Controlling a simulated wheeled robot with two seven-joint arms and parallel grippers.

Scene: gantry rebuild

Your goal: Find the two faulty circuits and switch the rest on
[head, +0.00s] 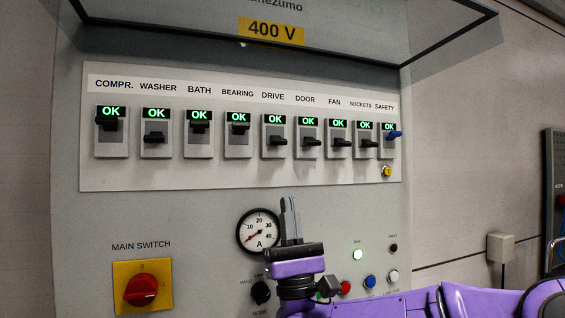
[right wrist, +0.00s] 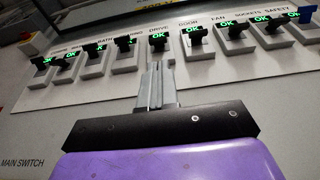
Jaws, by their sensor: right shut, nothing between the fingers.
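A row of labelled breakers sits on a light panel (head: 230,178). Every small display reads a green OK. The black levers of COMPR. (head: 107,124), BATH (head: 199,128) and BEARING (head: 239,129) sit high. Those of WASHER (head: 155,138), DRIVE (head: 276,142), DOOR (head: 311,142), FAN (head: 342,143) and SOCKETS (head: 368,143) sit lower. The blue SAFETY lever (head: 394,134) looks raised. My right gripper (head: 290,204) is shut and empty, pointing up below the row. My left gripper is out of view.
A red main switch (head: 141,289) on yellow is at lower left. A round ammeter (head: 258,232), needle near the low end, stands beside my gripper. A green lamp (head: 358,254) is lit; red (head: 344,287) and blue (head: 370,283) buttons lie below. A raised cover (head: 405,45) overhangs the breakers.

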